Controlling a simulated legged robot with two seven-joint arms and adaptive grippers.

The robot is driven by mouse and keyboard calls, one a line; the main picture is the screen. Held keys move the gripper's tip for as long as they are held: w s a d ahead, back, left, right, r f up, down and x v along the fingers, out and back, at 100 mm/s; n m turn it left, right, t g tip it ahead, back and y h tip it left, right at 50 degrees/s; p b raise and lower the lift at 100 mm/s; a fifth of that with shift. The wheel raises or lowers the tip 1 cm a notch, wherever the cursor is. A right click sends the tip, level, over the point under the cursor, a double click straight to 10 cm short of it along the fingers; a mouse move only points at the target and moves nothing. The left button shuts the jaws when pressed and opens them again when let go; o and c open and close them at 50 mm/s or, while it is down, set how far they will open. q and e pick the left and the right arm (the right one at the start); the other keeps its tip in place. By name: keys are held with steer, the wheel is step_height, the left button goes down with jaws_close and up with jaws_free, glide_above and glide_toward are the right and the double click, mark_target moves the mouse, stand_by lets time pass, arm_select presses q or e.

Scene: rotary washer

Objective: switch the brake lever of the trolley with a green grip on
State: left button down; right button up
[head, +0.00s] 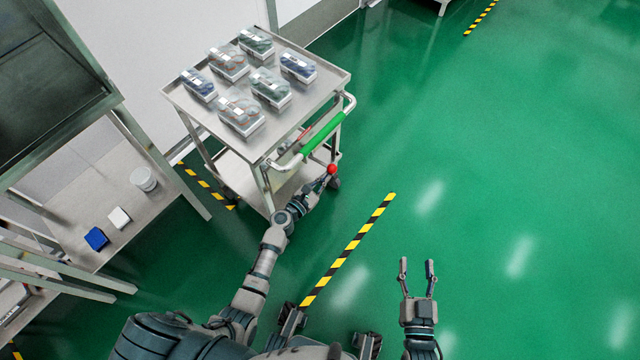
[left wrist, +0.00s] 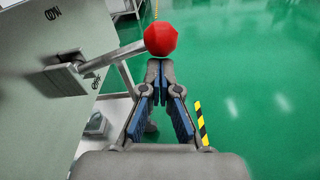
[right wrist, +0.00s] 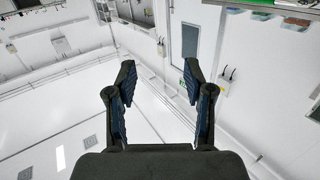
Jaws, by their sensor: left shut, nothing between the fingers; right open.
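The trolley (head: 178,92) is a metal cart with a green grip (head: 323,133) on its handle bar. Its brake lever ends in a red knob (head: 332,169), near the trolley's right corner below the handle. In the left wrist view the red knob (left wrist: 161,39) sits on a grey rod (left wrist: 112,57) that comes out of a plate marked "ON". My left gripper (head: 322,180) is shut and empty, its fingertips (left wrist: 160,66) just below the knob; I cannot tell whether they touch. My right gripper (head: 417,262) is open and empty over the floor, and shows open in the right wrist view (right wrist: 158,78).
Several clear-lidded boxes (head: 270,86) stand on the trolley's top. A metal rack with a blue item (head: 96,239) and a round container (head: 143,179) stands at left. Yellow-black tape (head: 348,250) marks the floor. The green floor at right is free.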

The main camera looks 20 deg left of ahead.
mark_target(328, 167)
arm_select(q)
steer(key=r+n+p, duration=0.3)
steer(key=r+p, duration=0.1)
steer(key=shift+w+a, duration=0.15)
steer(key=shift+a, duration=0.2)
steer(key=shift+r, duration=0.1)
arm_select(e)
steer(key=s+d+f+g+h, duration=0.3)
steer(key=s+d+f+g, duration=0.1)
steer(key=s+f+g, duration=0.6)
steer(key=shift+s+d+f+g, duration=0.2)
steer(key=shift+s+d+g, duration=0.05)
steer(key=shift+d+g, duration=0.05)
steer(key=shift+w, duration=0.1)
